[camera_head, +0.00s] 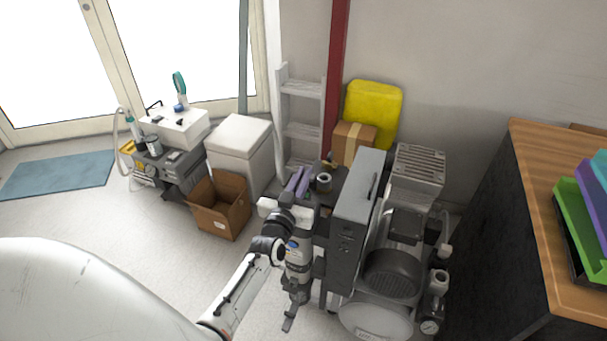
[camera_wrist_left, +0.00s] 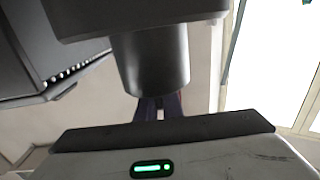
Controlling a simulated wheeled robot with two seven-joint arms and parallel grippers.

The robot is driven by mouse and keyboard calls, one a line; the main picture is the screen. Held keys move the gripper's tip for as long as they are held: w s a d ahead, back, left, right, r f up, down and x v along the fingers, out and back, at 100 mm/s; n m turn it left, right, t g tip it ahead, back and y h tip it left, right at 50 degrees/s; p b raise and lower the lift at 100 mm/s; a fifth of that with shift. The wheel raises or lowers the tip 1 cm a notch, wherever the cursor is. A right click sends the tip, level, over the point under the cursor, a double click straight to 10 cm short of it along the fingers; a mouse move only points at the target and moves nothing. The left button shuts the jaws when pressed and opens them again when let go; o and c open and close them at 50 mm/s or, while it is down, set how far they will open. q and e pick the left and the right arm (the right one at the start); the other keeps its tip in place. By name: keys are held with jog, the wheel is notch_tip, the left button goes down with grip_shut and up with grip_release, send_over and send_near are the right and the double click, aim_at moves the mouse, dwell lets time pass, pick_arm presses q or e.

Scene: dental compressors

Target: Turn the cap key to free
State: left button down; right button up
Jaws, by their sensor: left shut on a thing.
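The grey compressor unit (camera_head: 356,215) stands in the middle right of the head view. My left gripper (camera_head: 299,181) is at its left side, with its purple fingers upright and close together. It is shut on a small part there, apparently the cap key, which the fingers and nearby parts hide. A short grey cylinder with a dark opening (camera_head: 323,181) stands just right of the fingers. In the left wrist view a large grey cylinder (camera_wrist_left: 152,62) fills the upper middle. The purple fingertips (camera_wrist_left: 160,107) show partly behind it. My right gripper is in neither view.
A ribbed motor and round tank (camera_head: 378,320) sit right of the grey housing. An open cardboard box (camera_head: 221,222), a white bin (camera_head: 240,140) and a white ladder (camera_head: 302,115) stand left and behind. A wooden-topped cabinet (camera_head: 545,200) bounds the right. Clear floor lies at left.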

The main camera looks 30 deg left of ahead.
pick_arm(q)
jog(key=shift+a+r, duration=0.1)
jog(key=shift+r, duration=0.1)
jog(key=c, duration=1.9)
grip_release()
jog(key=shift+f, duration=0.1)
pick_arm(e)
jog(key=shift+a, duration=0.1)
